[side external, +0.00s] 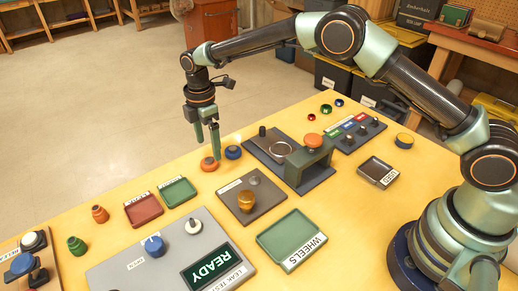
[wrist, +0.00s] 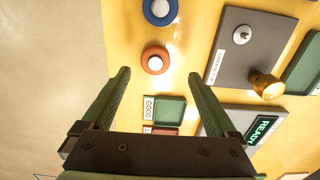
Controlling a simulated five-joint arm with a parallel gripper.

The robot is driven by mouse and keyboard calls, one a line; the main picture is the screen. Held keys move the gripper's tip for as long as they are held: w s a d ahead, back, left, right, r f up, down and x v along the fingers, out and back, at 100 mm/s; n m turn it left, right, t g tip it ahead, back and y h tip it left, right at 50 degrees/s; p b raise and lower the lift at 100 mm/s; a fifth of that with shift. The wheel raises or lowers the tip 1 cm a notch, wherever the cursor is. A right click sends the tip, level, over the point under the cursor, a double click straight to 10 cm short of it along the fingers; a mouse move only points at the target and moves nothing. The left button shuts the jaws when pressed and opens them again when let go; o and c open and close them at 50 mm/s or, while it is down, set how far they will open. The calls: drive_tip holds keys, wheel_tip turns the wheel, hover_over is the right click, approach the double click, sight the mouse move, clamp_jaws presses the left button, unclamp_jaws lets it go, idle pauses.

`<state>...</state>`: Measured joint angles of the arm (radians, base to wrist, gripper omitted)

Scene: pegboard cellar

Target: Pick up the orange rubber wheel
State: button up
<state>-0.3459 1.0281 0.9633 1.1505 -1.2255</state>
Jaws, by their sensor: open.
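The orange rubber wheel (side external: 209,164) lies flat on the yellow table, with a pale hub. In the wrist view the orange wheel (wrist: 155,60) is ahead of the fingertips, roughly between their lines. My gripper (side external: 207,142) points down above the orange wheel, and its fingers look apart from it. In the wrist view my gripper (wrist: 158,74) is open and empty. A blue wheel (side external: 233,152) lies close beside the orange one, and it also shows in the wrist view (wrist: 160,10). A green tray labelled WHEELS (side external: 292,240) stands at the front middle.
A dark plate with an amber knob (side external: 246,201) is right of the wheel. Red (side external: 143,208) and green (side external: 178,192) small trays lie in front left. A grey READY panel (side external: 180,250) is at the front. A green press-like fixture (side external: 308,160) stands further right.

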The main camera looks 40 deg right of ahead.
sight(210, 160)
drive_tip(key=shift+w+f, duration=0.15)
drive_tip(key=shift+f, duration=1.35)
drive_tip(key=shift+w+f, duration=0.15)
drive_tip(key=shift+f, duration=1.3)
drive_tip(key=shift+c, duration=0.3)
drive_tip(key=c, duration=1.4)
